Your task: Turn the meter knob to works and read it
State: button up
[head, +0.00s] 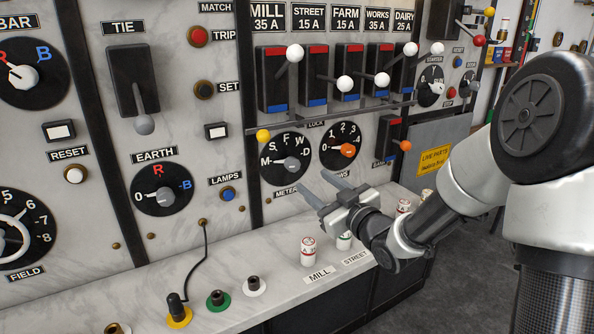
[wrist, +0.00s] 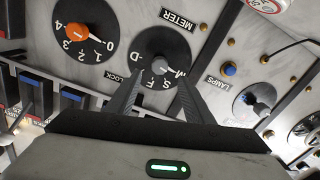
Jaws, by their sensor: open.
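The meter knob (head: 291,164) is a grey knob on a round black dial lettered M, S, F, W and D, above a METER label (head: 286,191). Its pointer is toward M. It also shows in the wrist view (wrist: 160,66), again pointing toward M. My gripper (head: 318,184) is open and empty, in front of the panel and just below and right of the dial. In the wrist view its two fingers (wrist: 160,82) reach toward the dial, with the knob between and just beyond the tips. I cannot tell any touch. No meter face shows clearly.
An orange knob (head: 347,150) on a 0-to-4 dial sits right of the meter dial, pointing at 0. A row of white-balled levers (head: 344,83) and a rail with a yellow ball (head: 263,135) stick out above. Fuses (head: 308,250) stand on the ledge below.

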aim_at(295, 168)
jog(key=x, duration=1)
jog(key=shift+c, duration=0.2)
jog(key=c, duration=1)
